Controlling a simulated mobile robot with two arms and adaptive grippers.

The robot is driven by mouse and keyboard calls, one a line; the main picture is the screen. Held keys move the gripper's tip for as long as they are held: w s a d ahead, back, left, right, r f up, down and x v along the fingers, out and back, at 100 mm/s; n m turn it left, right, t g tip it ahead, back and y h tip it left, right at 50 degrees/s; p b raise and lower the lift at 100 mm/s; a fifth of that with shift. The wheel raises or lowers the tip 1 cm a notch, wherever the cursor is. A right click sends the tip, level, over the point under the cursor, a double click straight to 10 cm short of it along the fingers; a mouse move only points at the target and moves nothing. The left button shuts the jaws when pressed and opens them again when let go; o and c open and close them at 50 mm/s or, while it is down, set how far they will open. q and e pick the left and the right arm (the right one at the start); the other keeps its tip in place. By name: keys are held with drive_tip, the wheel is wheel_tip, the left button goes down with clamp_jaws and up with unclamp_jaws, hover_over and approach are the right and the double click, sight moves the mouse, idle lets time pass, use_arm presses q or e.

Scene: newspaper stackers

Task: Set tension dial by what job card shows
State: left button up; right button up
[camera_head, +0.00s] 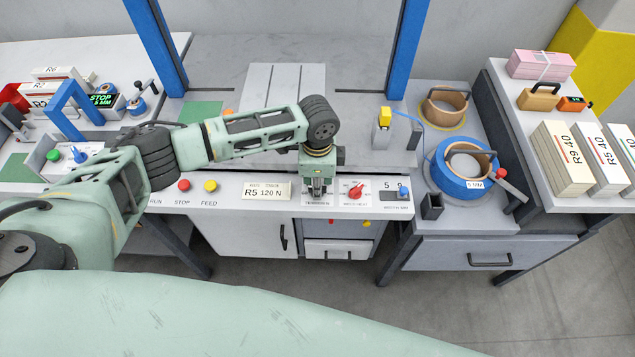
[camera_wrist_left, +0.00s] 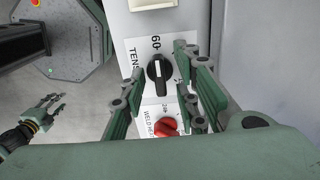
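The job card (camera_head: 267,191) on the front panel reads "R5 120 N". The tension dial (camera_wrist_left: 159,75) is a black knob with a white pointer line, on a white plate partly reading "TENS". Its pointer faces a "60" printed by the knob. My left gripper (camera_wrist_left: 160,85) is open, pointing down, with its fingers on either side of the knob; contact cannot be told. In the head view my left gripper (camera_head: 317,187) covers the dial. My right gripper (camera_wrist_left: 50,107) shows small at the left of the wrist view, over the floor, its fingers apart.
The red weld heat knob (camera_head: 356,191) sits just right of the dial, close to my fingers; it also shows in the wrist view (camera_wrist_left: 165,126). Red (camera_head: 184,185) and yellow (camera_head: 210,186) buttons are left of the card. A blue strap roll (camera_head: 455,185) stands further right.

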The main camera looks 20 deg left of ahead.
use_arm(q)
drive_tip(key=shift+c, duration=0.5)
clamp_jaws()
